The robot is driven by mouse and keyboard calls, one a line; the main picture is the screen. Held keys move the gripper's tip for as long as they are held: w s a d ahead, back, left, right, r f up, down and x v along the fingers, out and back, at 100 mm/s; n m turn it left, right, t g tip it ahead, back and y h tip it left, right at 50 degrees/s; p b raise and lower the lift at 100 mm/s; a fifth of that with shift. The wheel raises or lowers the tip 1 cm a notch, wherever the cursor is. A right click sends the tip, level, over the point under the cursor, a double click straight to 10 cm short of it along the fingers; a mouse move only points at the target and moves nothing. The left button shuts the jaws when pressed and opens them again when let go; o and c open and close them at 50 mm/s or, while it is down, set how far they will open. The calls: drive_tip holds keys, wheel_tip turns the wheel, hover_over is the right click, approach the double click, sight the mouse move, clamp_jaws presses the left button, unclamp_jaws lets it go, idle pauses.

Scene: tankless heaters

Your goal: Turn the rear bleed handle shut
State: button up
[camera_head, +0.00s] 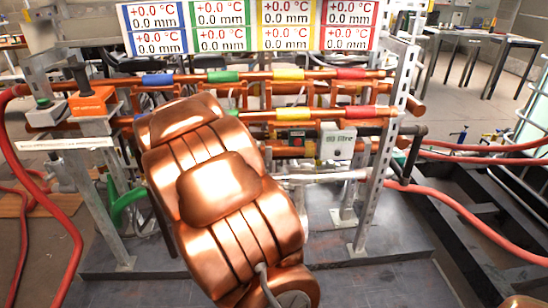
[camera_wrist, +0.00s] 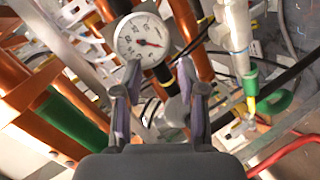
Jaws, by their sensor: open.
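My gripper (camera_wrist: 158,84) is open in the wrist view, with its two fingers apart and nothing held between them. A round white dial gauge (camera_wrist: 140,37) with a red needle shows just beyond the fingertips. A copper pipe with a black band (camera_wrist: 166,77) lies behind the gap between the fingers. I cannot pick out the rear bleed handle for certain in either view. In the head view my copper-coloured arm covers the middle of the heater rig (camera_head: 362,190) and hides the gripper.
Copper pipes with coloured bands, such as this green band (camera_head: 223,77), cross the rig. A display panel (camera_head: 250,27) hangs above. An orange box (camera_head: 92,101) sits at left. Red hoses (camera_head: 470,215) run out on the right. A green hose (camera_wrist: 270,102) is right of the gripper.

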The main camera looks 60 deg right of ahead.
sight(273, 145)
drive_tip(key=shift+s+d+f+n+g+h+b, duration=0.15)
drive_tip(key=shift+s+d+f+g+h+b, duration=0.5)
drive_tip(key=shift+d, duration=2.35)
drive_tip(key=shift+s+d+n+g+h+b, duration=0.2)
drive_tip(key=shift+s+d+h+b, duration=0.9)
drive_tip(key=shift+d, duration=1.95)
drive_tip(key=shift+s+d+f+n+g+h+b, duration=0.15)
drive_tip(key=shift+s+d+f+g+h+b, duration=0.5)
drive_tip(key=shift+d, duration=2.35)
drive_tip(key=shift+r+h, duration=0.3)
drive_tip(key=shift+h, duration=0.1)
drive_tip(key=shift+c, duration=0.4)
clamp_jaws()
